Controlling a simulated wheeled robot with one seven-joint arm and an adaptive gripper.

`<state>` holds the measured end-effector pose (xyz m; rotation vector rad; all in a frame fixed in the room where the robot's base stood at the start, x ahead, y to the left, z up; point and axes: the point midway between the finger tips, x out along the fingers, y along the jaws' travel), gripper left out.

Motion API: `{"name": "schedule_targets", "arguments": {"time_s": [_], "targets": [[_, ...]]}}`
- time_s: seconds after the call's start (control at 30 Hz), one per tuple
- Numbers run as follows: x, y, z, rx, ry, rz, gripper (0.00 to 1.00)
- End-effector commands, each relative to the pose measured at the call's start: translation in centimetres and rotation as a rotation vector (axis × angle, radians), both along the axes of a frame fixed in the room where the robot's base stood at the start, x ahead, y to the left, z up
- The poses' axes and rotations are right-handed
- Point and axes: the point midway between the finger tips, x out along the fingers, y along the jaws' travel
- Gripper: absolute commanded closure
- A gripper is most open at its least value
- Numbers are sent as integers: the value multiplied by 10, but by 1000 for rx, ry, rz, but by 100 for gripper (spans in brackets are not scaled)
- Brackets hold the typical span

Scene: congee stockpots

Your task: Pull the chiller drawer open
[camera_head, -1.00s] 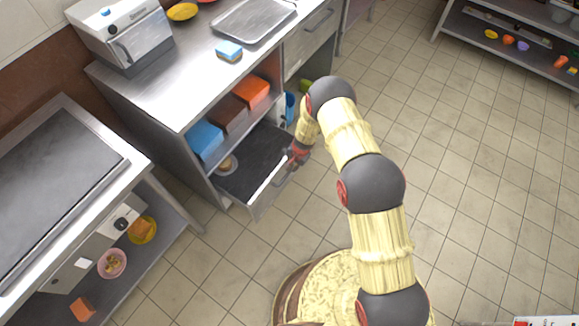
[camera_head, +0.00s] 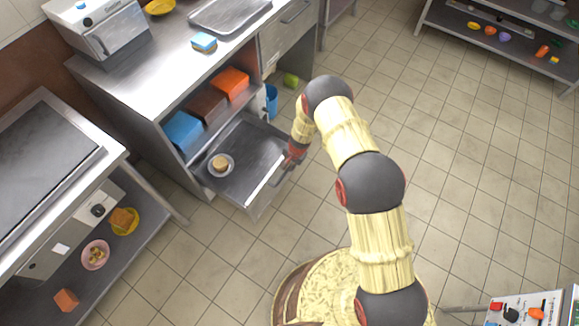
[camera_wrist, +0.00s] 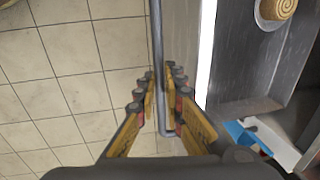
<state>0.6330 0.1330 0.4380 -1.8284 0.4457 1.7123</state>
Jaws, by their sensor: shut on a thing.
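The chiller drawer (camera_head: 240,190) stands pulled out from the steel counter, below its shelf. A round tan food item (camera_head: 220,162) on a small plate lies in it, and it shows at the top right of the wrist view (camera_wrist: 277,8). My gripper (camera_head: 291,158) is at the right part of the drawer front. In the wrist view my gripper (camera_wrist: 164,100) is shut on the bar handle (camera_wrist: 157,50), with a finger on each side. The drawer front (camera_wrist: 182,40) is just right of the handle.
Blue (camera_head: 183,131), brown and orange boxes sit on the shelf above the drawer. A blue container (camera_head: 271,100) stands beside the counter. Tiled floor (camera_head: 440,170) is free to the right.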

Motion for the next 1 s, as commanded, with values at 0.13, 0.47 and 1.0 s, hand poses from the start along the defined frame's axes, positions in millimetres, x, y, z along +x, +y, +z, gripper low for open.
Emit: {"name": "schedule_targets", "arguments": {"time_s": [0.13, 0.47, 1.0], "targets": [[1, 0, 0, 0, -2, 0, 87], [0, 0, 0, 0, -1, 0, 71], [-2, -5, 33, 0, -3, -1, 71]]}}
